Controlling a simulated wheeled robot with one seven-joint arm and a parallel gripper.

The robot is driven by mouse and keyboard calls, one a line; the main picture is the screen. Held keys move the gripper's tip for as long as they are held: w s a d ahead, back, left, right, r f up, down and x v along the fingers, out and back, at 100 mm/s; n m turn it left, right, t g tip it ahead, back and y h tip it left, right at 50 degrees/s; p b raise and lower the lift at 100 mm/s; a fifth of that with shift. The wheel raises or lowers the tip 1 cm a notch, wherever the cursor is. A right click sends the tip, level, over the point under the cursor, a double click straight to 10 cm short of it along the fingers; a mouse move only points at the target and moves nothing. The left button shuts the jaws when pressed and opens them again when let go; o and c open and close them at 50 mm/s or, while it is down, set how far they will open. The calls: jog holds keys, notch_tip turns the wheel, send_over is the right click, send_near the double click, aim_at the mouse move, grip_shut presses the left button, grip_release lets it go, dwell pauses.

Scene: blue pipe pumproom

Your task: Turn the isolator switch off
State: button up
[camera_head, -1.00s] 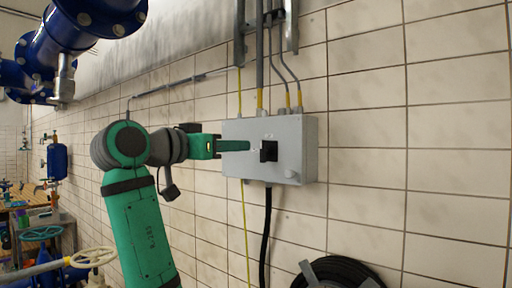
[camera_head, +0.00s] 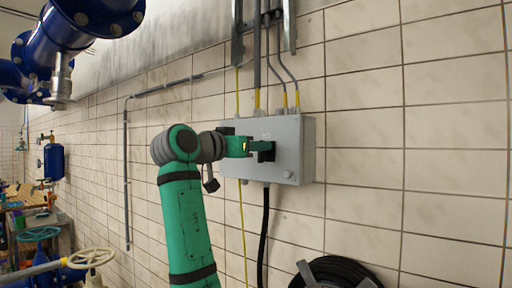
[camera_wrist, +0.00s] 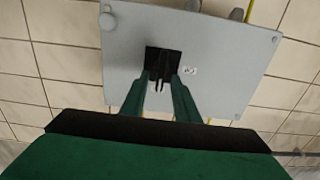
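The isolator switch is a black block with a projecting handle (camera_wrist: 161,58) on the front of a grey box (camera_head: 292,140) on the tiled wall. In the head view, my gripper (camera_head: 263,147) reaches the switch from the left and partly hides it (camera_head: 267,156). In the wrist view, the two green fingers of my gripper (camera_wrist: 160,88) stand apart, one on each side of the black handle. A gap shows between them, and I cannot tell whether either finger touches the handle. The small label (camera_wrist: 190,70) beside the switch is too small to read.
Conduits (camera_head: 258,70) enter the box from above, and a black cable (camera_head: 264,235) hangs below. A coiled black hose (camera_head: 338,272) is at the bottom. Blue pipework (camera_head: 85,38) is at the upper left. The wall right of the box is clear.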

jog(key=shift+c, duration=0.3)
grip_shut()
jog(key=shift+f, duration=0.1)
